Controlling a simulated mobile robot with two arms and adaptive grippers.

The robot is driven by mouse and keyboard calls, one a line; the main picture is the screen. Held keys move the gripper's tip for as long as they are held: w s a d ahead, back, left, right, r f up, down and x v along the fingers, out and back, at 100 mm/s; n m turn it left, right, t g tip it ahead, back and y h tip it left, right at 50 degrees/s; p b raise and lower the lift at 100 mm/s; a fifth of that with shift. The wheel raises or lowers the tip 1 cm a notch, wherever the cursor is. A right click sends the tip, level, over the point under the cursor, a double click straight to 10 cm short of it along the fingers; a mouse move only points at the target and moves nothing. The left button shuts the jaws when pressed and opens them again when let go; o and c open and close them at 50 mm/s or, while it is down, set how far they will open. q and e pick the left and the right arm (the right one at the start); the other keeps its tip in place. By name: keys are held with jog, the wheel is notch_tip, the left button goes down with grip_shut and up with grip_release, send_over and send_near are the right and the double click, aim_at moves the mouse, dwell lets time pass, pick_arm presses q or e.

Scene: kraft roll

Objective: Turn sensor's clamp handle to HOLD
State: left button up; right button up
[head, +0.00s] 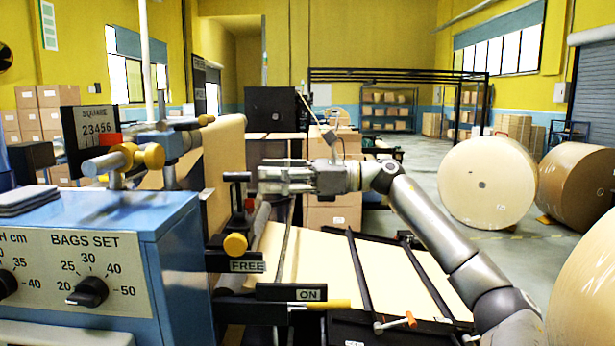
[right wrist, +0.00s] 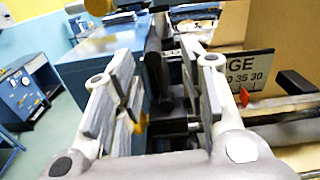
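My right gripper (head: 262,180) reaches in from the right, level with a black T-shaped handle (head: 237,177) just left of its fingertips. A yellow round knob (head: 235,244) sits below the handle, and a FREE label (head: 248,266) is under the knob. I see no HOLD label, and I cannot tell which of these parts is the sensor's clamp handle. In the right wrist view the gripper's fingers (right wrist: 160,88) stand apart, with a dark upright part (right wrist: 154,65) showing beyond the gap. I cannot tell whether they touch it. My left gripper is out of view.
A blue control box (head: 75,230) with black dials stands at left. An ON label (head: 308,294) and a yellow-tipped lever (head: 325,304) are at the front. Tan paper web (head: 390,275) lies below my right arm. A gauge plate (right wrist: 245,75) is right of the fingers.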

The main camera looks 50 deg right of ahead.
jog(key=v, duration=0.6)
jog(key=shift+s+d, duration=0.2)
jog(key=shift+d, duration=0.15)
